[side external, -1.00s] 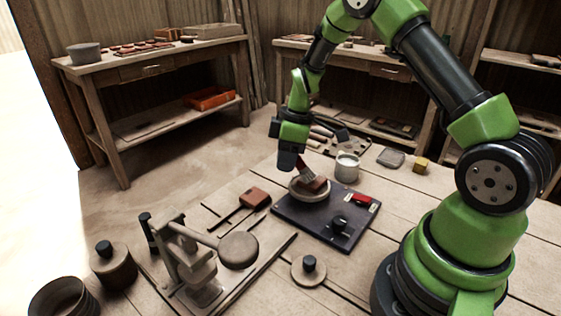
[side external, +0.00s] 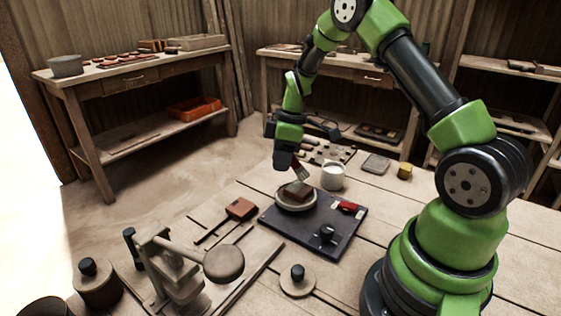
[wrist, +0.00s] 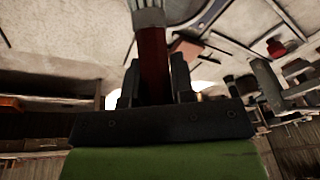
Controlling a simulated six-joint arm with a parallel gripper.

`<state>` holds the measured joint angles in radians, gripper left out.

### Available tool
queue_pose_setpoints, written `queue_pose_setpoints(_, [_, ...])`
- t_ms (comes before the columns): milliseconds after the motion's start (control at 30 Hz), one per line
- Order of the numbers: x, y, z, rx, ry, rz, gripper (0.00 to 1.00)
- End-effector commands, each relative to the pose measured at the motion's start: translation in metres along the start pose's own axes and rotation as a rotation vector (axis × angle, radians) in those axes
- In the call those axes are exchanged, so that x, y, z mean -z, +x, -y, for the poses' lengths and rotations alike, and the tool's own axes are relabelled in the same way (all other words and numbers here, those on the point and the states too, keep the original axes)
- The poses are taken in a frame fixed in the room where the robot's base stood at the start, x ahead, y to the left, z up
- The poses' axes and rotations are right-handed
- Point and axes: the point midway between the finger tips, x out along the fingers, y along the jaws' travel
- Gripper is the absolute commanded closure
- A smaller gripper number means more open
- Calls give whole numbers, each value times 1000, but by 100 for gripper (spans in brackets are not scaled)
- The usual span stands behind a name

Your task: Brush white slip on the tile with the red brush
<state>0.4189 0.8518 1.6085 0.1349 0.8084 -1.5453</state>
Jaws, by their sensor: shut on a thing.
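My gripper (side external: 286,163) is shut on the red brush (side external: 297,169) and holds it tilted, with the pale bristles pointing down to the right. In the wrist view the red handle (wrist: 152,62) stands between the two dark fingers, with the bristles at the top edge. The brown tile (side external: 297,191) lies on a round pale plate (side external: 283,204) below the brush. The bristles appear just above the tile's back edge; I cannot tell whether they touch. A white cup (side external: 333,178), its inside pale, stands right of the brush. No white slip can be made out on the tile.
The plate sits on a dark board (side external: 285,228) with a red part (side external: 347,207) and a black knob (side external: 327,232). A lidded disc (side external: 297,281) lies in front.

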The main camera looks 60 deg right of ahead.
Motion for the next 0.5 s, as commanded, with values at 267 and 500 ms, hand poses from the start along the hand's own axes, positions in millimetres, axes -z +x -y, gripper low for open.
queue_pose_setpoints(267, [7, -30, 2, -4, 0, -3, 100])
queue_pose_setpoints(500, [10, -49, 4, -3, 0, -2, 100])
